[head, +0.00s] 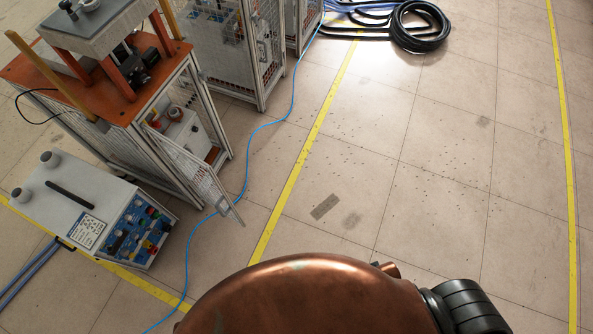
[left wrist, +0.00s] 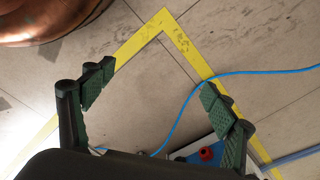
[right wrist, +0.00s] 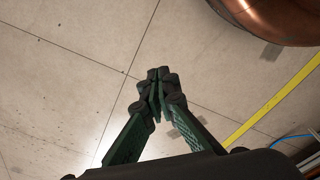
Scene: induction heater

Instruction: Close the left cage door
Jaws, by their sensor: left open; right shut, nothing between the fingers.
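The mesh cage door (head: 200,172) stands open in the head view. It hangs out from the near orange-topped cage (head: 187,128) on the left and sticks out toward the lower right over the floor. The inside of the cage shows through the opening. Neither gripper is in the head view. In the left wrist view my left gripper (left wrist: 157,82) is open and empty above the floor, with the door not in sight. In the right wrist view my right gripper (right wrist: 159,80) is shut with nothing in it, over bare floor and away from the door.
A grey control box (head: 95,205) with a blue panel stands in front of the cage; its red knob (left wrist: 207,153) shows in the left wrist view. A blue cable (head: 246,160) runs past the door. More cages (head: 240,50) stand behind. Floor to the right is clear up to a black hose coil (head: 418,27).

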